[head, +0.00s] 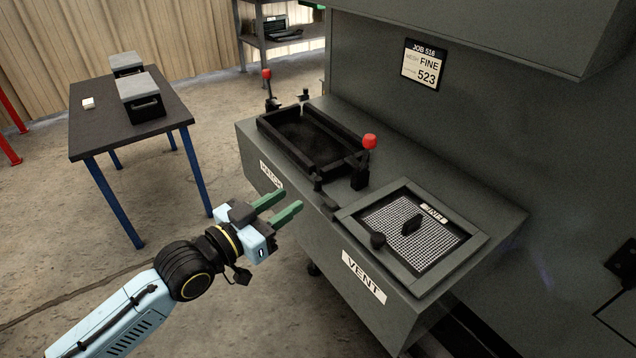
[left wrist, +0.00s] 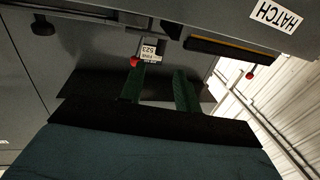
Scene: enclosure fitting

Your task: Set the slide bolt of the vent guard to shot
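The vent guard (head: 403,217) is a light mesh panel with a small label, set in a grey frame (head: 468,254) on the bench top above the VENT sign (head: 363,277). A dark handle (head: 411,225) stands on the mesh. A dark knob (head: 377,240) sits at the guard's near left edge; it may be the slide bolt, but its position is too small to tell. My left gripper (head: 290,199) is in front of the bench, left of the guard and apart from it. Its green fingers are spread and empty, also in the left wrist view (left wrist: 160,74). My right gripper is out of view.
A black hatch tray (head: 287,152) lies behind the guard, with red-knobbed levers (head: 369,142) (head: 267,74) near it. A job placard (head: 424,64) hangs on the grey wall. A side table (head: 97,123) holds dark boxes with grey lids. The floor between is clear.

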